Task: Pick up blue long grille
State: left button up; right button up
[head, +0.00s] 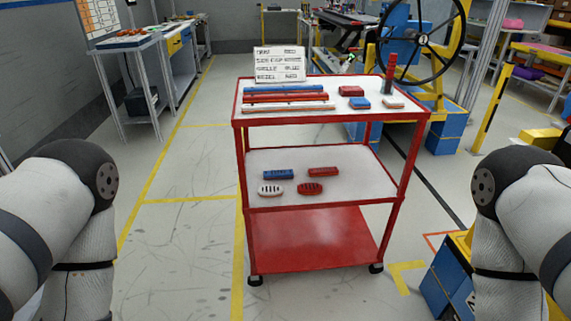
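A blue long grille (278,174) lies on the left of the middle shelf of a red cart (340,199). A red grille of similar shape (323,172) lies to its right. In front of them lie a white oval slotted part (270,190) and a red oval slotted part (310,189). Both my arms show at the left and right edges, well apart from the cart. Neither gripper is in view.
The cart's top holds a blue bar (283,88), red and white bars, small red, blue and white blocks, and a sign (280,64). The bottom shelf (309,240) is empty. A large black wheel (423,35) stands behind right. The floor left of the cart is clear.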

aim_at(280, 174)
jog(key=i+j+z, duration=0.3)
jog(key=i+j, duration=0.15)
jog(key=j, duration=0.25)
jog(key=i+j+z, duration=0.15)
jog(key=j, duration=0.25)
jog(key=i+j+z, duration=0.15)
jog(key=j, duration=0.25)
jog(key=i+j+z, duration=0.15)
jog(key=j, duration=0.25)
jog(key=i+j+z, duration=0.15)
jog(key=j, duration=0.3)
jog(key=i+j+z, duration=0.15)
jog(key=j, duration=0.3)
jog(key=i+j+z, duration=0.2)
jog(key=i, duration=0.2)
